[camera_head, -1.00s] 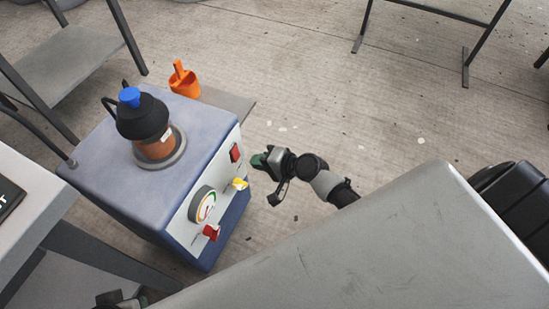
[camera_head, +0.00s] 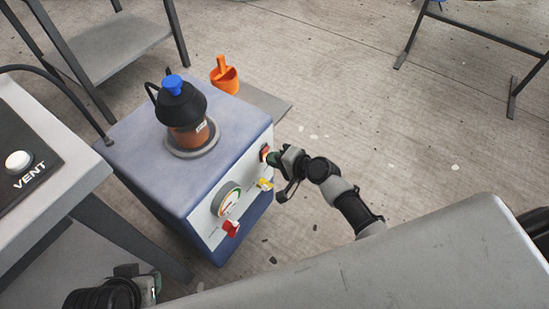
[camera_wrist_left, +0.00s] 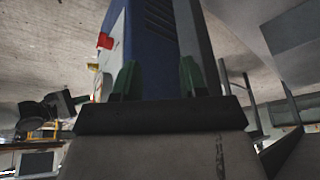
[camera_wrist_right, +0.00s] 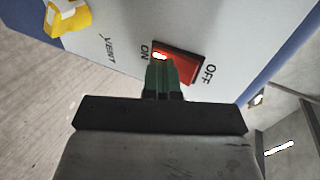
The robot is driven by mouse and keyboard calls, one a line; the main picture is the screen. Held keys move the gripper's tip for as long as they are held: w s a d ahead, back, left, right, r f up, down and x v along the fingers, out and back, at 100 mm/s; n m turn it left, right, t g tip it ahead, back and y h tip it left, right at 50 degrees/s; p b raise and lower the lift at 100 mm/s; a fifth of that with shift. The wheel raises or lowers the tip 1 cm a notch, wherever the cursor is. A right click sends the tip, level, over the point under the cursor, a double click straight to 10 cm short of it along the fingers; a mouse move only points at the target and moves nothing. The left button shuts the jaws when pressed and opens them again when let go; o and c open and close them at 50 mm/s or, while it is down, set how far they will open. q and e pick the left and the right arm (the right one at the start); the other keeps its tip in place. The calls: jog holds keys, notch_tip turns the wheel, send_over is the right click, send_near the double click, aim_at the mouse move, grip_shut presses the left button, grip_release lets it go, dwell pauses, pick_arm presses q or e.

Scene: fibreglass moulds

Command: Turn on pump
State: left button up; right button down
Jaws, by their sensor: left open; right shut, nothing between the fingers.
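The pump (camera_head: 160,160) is a blue box with a light front panel, standing in the middle left of the head view. Its red rocker switch (camera_wrist_right: 180,62) shows in the right wrist view between the words ON and OFF. My right gripper (camera_wrist_right: 163,66) is shut and empty, its green fingertips at the ON end of the switch, seemingly touching it. In the head view the right gripper (camera_head: 275,158) partly hides the switch. My left gripper (camera_wrist_left: 160,75) is open and empty, low beside the pump, whose blue side shows beyond its fingers.
A yellow vent valve (camera_head: 265,184), a gauge (camera_head: 226,199) and a red valve (camera_head: 231,228) are on the pump's front. A table with a VENT button (camera_head: 18,161) is at left. A grey surface (camera_head: 430,260) fills the lower right.

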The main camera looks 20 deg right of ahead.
pick_arm(q)
jog(key=shift+s+a+r+g+p, duration=0.2)
jog(key=shift+s+r+g+p, duration=0.3)
jog(key=shift+s+p, duration=0.25)
